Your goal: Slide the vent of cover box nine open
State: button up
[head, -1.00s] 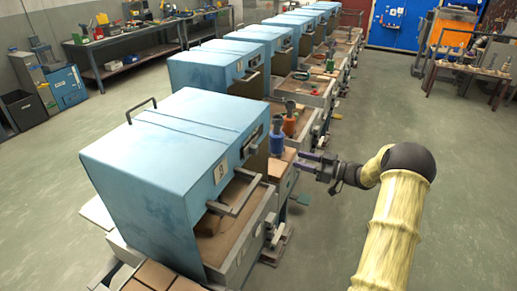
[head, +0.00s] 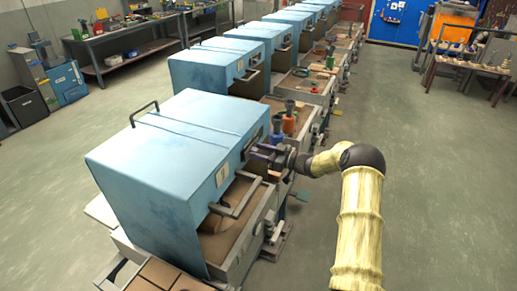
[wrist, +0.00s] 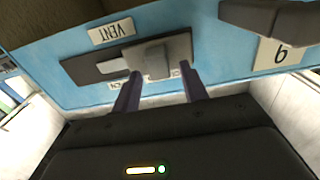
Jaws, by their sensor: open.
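Cover box nine (head: 165,150) is the nearest blue box, with a "9" plate on its front; the plate shows upside down in the wrist view (wrist: 278,54). Its vent (wrist: 125,58) is a dark strip with a grey slider and a raised tab (wrist: 157,62), beside an upside-down "VENT" label (wrist: 112,31). The vent shows small in the head view (head: 253,141). My gripper (wrist: 160,76) is open, its two fingertips close to the vent, one on each side of the tab. I cannot tell whether they touch it. The gripper also shows at the box front (head: 264,153).
A grey handle bar (head: 235,197) sticks out below on the box front; a dark bar (wrist: 270,17) shows near the "9" plate. An orange item (head: 289,124) and a blue item (head: 276,137) stand just behind the gripper. The floor at right (head: 430,200) is clear.

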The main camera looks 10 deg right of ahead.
jog(key=shift+w+a, duration=0.25)
jog(key=shift+a, duration=0.05)
grip_shut()
